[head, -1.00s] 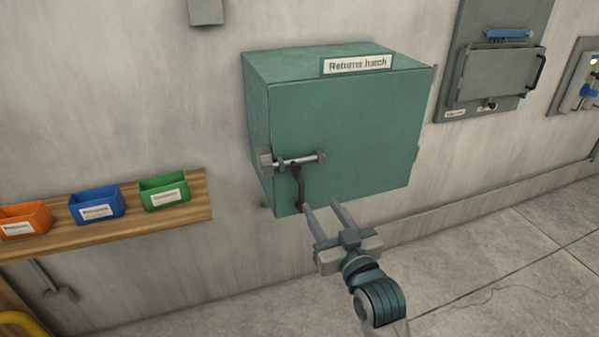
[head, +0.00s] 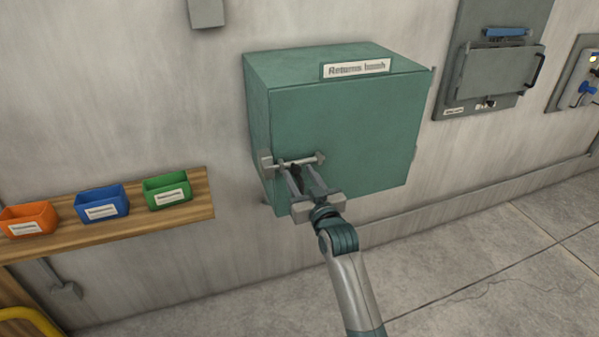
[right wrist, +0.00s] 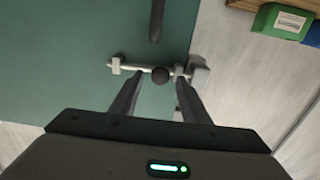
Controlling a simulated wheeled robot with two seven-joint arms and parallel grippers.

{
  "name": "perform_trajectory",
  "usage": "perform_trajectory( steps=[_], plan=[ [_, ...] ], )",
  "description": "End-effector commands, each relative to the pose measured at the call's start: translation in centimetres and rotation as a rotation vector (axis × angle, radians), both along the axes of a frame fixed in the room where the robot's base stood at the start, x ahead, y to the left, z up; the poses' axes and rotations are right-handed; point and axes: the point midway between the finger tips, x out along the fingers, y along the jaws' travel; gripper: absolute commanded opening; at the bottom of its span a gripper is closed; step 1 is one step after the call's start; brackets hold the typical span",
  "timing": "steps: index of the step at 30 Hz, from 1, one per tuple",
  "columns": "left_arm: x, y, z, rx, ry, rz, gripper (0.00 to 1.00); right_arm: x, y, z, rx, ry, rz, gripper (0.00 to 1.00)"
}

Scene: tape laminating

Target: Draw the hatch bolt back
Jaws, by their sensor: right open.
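The green returns hatch (head: 345,125) is a box on the wall with its door shut. Its grey bolt (head: 304,161) lies across the door's lower left, its left end at the bracket on the box's edge. The bolt also shows in the right wrist view (right wrist: 147,68), with a dark round knob (right wrist: 160,75) on it. My right gripper (head: 295,168) is open at the bolt; in the right wrist view its fingers (right wrist: 160,82) stand on either side of the knob, apart from it. A dark door handle (right wrist: 157,18) shows near the bolt. My left gripper is not in view.
A wooden shelf (head: 110,235) at the left carries an orange bin (head: 28,219), a blue bin (head: 100,204) and a green bin (head: 167,191). Grey wall panels (head: 492,72) are at the right. The floor below the hatch is clear.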

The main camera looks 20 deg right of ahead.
Motion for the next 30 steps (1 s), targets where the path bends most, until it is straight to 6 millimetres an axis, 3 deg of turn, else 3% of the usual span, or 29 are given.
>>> perform_trajectory(
  steps=[13,18,19,25,30],
  plan=[
    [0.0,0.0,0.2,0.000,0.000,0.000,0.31,0.7,0.0,0.0,0.000,-0.001,0.000,0.42],
    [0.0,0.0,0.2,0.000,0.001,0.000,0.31,0.7,0.0,0.0,0.000,0.000,0.000,0.04],
    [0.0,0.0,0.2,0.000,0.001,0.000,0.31,0.7,0.0,0.0,0.000,0.000,0.000,0.00],
    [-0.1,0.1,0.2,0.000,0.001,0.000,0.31,0.8,-0.4,0.0,-0.001,0.000,-0.001,0.00],
    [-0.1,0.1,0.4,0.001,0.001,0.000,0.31,0.9,-2.4,-0.1,-0.004,0.001,-0.002,0.00]
  ],
)
